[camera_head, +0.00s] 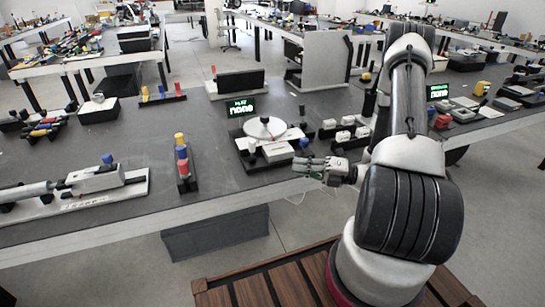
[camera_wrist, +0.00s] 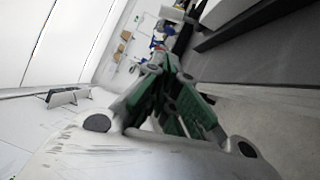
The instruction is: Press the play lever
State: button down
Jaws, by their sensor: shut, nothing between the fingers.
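A turntable-like device (camera_head: 265,130) with a round white plate stands near the front edge of the grey table. A small screen (camera_head: 241,107) with green text stands behind it; its top word looks like PLAY. A small blue knob (camera_head: 304,142) shows at the device's right front, just behind my gripper; I cannot tell for sure whether it is the play lever. My gripper (camera_head: 299,166) is shut and empty, pointing left, in front of the device near the table edge. In the wrist view my gripper (camera_wrist: 167,65) shows its green-sided fingers closed together. No lever is clear there.
White blocks on black stands (camera_head: 345,128) are right of the device. A post with yellow, red and blue parts (camera_head: 183,160) stands left. A dark panel (camera_head: 240,83) stands behind. The table is bare between the post and the device.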

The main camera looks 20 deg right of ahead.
aim_at(252, 145)
jog(key=x, duration=0.9)
jog(key=shift+a, duration=0.35)
jog(key=w, duration=0.2)
jog(key=w+a, duration=0.1)
jog(key=shift+w+r, duration=0.2)
jog(key=shift+r, duration=0.1)
jog(key=shift+w, duration=0.35)
jog(key=shift+r, duration=0.1)
